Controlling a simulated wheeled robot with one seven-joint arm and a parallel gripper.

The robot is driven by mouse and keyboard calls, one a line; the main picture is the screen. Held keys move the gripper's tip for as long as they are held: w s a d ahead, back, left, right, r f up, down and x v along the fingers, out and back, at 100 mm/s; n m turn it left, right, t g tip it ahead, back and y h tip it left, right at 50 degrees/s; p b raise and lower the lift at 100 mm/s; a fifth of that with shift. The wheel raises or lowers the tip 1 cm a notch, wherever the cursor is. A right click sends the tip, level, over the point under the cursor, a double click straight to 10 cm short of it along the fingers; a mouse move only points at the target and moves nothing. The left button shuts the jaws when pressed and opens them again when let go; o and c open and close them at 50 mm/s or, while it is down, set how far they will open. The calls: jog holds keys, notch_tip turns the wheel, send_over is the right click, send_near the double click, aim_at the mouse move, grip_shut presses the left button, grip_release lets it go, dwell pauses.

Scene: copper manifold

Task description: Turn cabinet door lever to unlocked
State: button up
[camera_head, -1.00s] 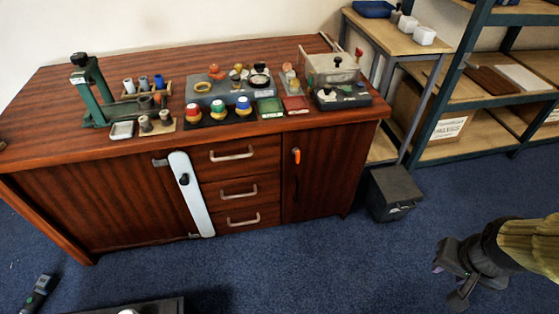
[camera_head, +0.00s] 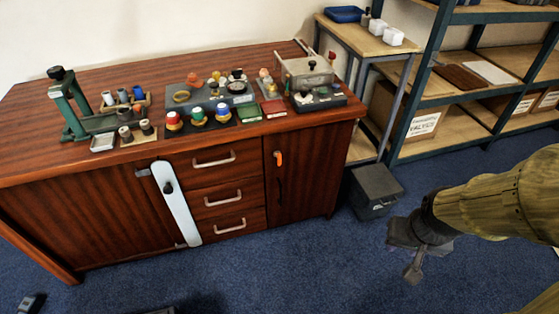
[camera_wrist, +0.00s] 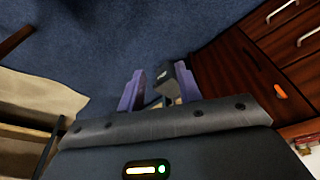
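A wooden cabinet (camera_head: 110,205) stands against the wall. A small orange lever (camera_head: 278,158) sits upright, slightly tilted, near the top left of its right door (camera_head: 300,175). The lever also shows at the right of the wrist view (camera_wrist: 280,91). A white bar (camera_head: 175,203) with a black knob (camera_head: 168,187) runs down beside the left door. My gripper (camera_head: 408,262) is over the blue floor, right of and in front of the cabinet, well apart from the lever. In the wrist view its purple fingers (camera_wrist: 158,92) are spread, with nothing seen held between them.
A dark grey box (camera_head: 376,190) stands on the floor between the cabinet and the shelves; it shows past my fingers in the wrist view (camera_wrist: 163,72). Shelving (camera_head: 440,140) fills the right. Parts and fixtures crowd the cabinet top.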

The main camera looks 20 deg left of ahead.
jog(key=w+a+f+n+t+y+b, duration=0.35)
jog(key=w+a+f+t+b, duration=0.35)
jog(key=w+a+f+b, duration=0.45)
jog(key=w+a+n+t+y+b, duration=0.1)
jog(key=a+n+t+y+b, duration=0.2)
jog(key=a+b, duration=1)
jog(key=a+r+t+y, duration=0.1)
jog(key=t+y, duration=0.1)
jog(key=y, duration=0.1)
jog(key=shift+a, duration=0.25)
jog(key=shift+w, duration=0.2)
